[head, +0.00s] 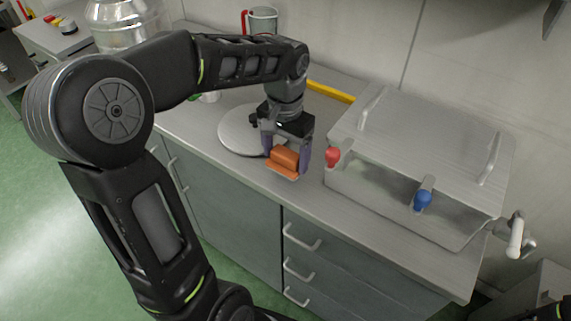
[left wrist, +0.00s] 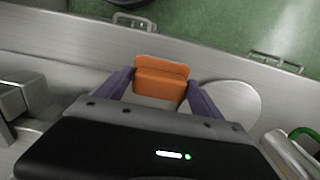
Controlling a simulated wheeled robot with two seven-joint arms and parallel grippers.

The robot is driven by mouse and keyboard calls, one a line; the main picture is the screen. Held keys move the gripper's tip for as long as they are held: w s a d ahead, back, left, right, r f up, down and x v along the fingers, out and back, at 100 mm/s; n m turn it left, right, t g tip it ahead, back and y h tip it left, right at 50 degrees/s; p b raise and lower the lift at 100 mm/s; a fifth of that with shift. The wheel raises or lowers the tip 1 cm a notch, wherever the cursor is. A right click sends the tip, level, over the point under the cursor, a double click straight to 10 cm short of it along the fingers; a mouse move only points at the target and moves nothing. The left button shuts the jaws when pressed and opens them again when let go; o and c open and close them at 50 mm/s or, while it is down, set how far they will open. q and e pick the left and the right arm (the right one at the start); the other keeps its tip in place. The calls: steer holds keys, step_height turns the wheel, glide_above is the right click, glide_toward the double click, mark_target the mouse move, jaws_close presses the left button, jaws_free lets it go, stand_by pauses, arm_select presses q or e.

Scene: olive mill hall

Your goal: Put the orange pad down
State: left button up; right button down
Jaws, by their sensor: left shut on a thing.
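The orange pad (head: 284,161) is a small block with a flat flange along its lower edge. My left gripper (head: 287,157) is shut on it, one finger on each side, over the front part of the steel counter (head: 240,177). In the left wrist view the pad (left wrist: 160,82) sits between the two purple-grey fingers (left wrist: 160,90). I cannot tell whether the pad's underside touches the counter. My right gripper is not in view.
A round metal disc (head: 236,133) lies on the counter just left of the pad. A steel box (head: 425,150) with a red knob (head: 332,157) and a blue knob (head: 422,200) stands to the right. A yellow bar (head: 330,91) lies behind. Bare counter shows in front of the box.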

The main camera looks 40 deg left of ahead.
mark_target(285, 166)
arm_select(q)
steer(key=shift+f, duration=1.85)
steer(key=shift+f, duration=0.1)
steer(key=o, duration=1.2)
step_height(285, 166, up, 12)
steer(key=shift+r, duration=0.15)
